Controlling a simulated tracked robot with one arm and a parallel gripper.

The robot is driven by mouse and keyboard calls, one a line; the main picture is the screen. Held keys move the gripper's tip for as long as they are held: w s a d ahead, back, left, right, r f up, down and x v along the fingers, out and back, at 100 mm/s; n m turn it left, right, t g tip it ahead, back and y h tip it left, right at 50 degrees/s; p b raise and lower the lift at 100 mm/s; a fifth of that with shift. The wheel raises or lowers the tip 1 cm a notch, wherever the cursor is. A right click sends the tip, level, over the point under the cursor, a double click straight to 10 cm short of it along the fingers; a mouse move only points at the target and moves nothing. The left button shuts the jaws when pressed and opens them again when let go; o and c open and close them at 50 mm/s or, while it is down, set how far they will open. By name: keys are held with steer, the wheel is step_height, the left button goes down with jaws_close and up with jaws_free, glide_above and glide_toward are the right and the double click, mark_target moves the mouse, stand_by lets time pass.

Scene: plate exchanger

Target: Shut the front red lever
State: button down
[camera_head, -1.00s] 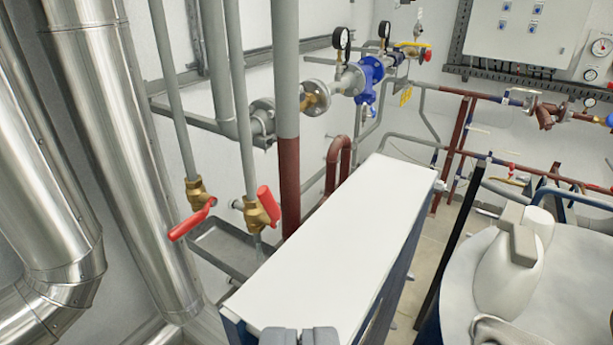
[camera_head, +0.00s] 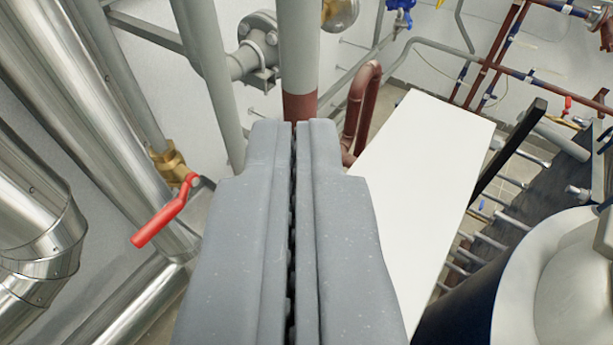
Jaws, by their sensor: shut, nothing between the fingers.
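One red lever (camera_head: 165,214) shows to the left of my gripper, on a brass valve (camera_head: 169,163) on a thin grey pipe. It slants down to the left, away from the pipe's line. A second red lever, on the neighbouring grey pipe (camera_head: 210,80), is hidden behind my gripper now. I cannot tell from this view which lever is the front one. My gripper (camera_head: 295,124) fills the lower middle of the view, its two grey fingers together and empty. Its tips overlap the red-brown lower pipe in the picture; I see no contact with the visible lever.
A white-topped plate exchanger (camera_head: 425,190) stands just right of my gripper. Thick silver ducts (camera_head: 105,125) run along the left. A red-brown bent pipe (camera_head: 362,105) rises behind the fingers. A pale round vessel (camera_head: 570,275) stands at lower right.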

steer(key=w+d+f+g+y+p, duration=0.1)
steer(key=w+f+g+y+p, duration=0.4)
steer(key=w+f+g+y, duration=0.4)
steer(key=w+d+f+y+p, duration=0.35)
steer(key=d+f+y, duration=0.35)
steer(key=d+f, duration=0.25)
steer(key=a+f+p, duration=0.1)
steer(key=a+p, duration=0.2)
steer(key=a, duration=0.7)
steer(key=shift+w+f, duration=0.2)
steer(key=shift+w, duration=0.1)
